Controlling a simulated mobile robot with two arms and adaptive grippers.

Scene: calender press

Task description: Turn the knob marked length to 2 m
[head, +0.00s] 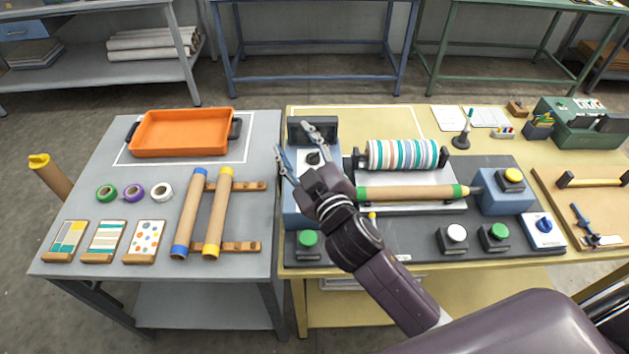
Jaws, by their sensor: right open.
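My right gripper (294,140) is open over the blue-and-black housing at the left end of the press. A dark round knob (313,157) shows between its spread fingers, on the housing's top; I cannot tell whether a finger touches it. A blue knob (544,224) sits on a white panel at the press's right front corner, well away from the gripper. Markings by both knobs are too small to read, so I cannot tell which one is marked length or how either is set. My left gripper is not in view.
The press holds a striped roll (402,154) and a cardboard tube (412,192) in front of it. Green buttons (307,239) and a white button (456,233) stand along its front. An orange tray (185,132) and tubes lie on the grey table to the left.

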